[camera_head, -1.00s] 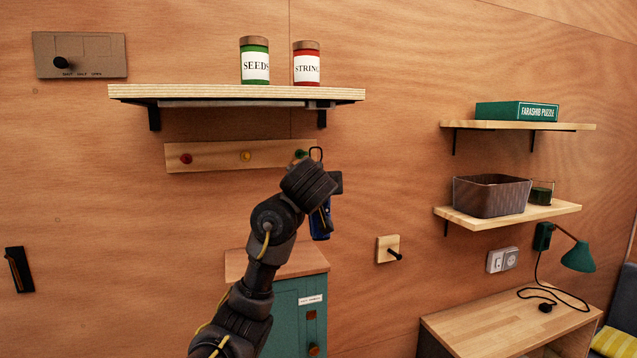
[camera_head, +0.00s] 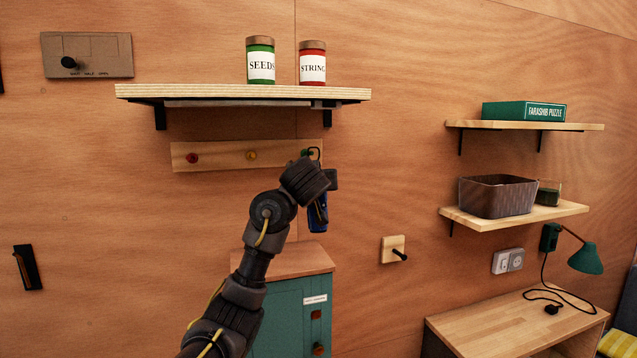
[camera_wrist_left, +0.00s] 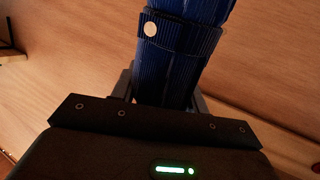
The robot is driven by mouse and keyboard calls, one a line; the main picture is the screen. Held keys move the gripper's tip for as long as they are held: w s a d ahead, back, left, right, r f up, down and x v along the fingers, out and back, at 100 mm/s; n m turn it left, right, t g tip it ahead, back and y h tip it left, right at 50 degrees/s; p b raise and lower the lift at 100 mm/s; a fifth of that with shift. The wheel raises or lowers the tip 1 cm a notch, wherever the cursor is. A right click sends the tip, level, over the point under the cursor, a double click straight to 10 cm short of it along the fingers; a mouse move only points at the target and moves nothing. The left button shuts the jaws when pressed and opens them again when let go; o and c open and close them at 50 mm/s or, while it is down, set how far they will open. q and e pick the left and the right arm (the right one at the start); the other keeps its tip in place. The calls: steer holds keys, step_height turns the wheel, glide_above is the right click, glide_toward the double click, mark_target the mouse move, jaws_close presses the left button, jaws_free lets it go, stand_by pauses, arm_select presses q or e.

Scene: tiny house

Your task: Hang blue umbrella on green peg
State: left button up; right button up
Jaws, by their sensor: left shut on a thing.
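A blue folded umbrella (camera_head: 318,217) hangs upright in my left gripper (camera_head: 326,181), in front of the wall. Its dark hooked handle (camera_head: 315,153) rises above the gripper, beside the green peg (camera_head: 306,153). I cannot tell whether the hook is around the peg or only in front of it. The pegs sit on a wooden rail (camera_head: 223,156) under the shelf, with a red and a yellow peg to the left. In the left wrist view the umbrella's ribbed blue cloth and strap (camera_wrist_left: 172,70) lie between the fingers, which are shut on it. My right gripper is not in view.
A shelf (camera_head: 240,92) with two jars is just above the rail. A teal cabinet (camera_head: 292,312) stands below the umbrella.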

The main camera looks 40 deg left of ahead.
arm_select(q)
steer(key=shift+w+a+f+b, duration=0.2)
steer(key=shift+w+a+f, duration=0.1)
steer(key=shift+w+a, duration=0.55)
steer(key=shift+w+a+f+b, duration=0.25)
steer(key=shift+w+a, duration=0.3)
steer(key=shift+a, duration=0.6)
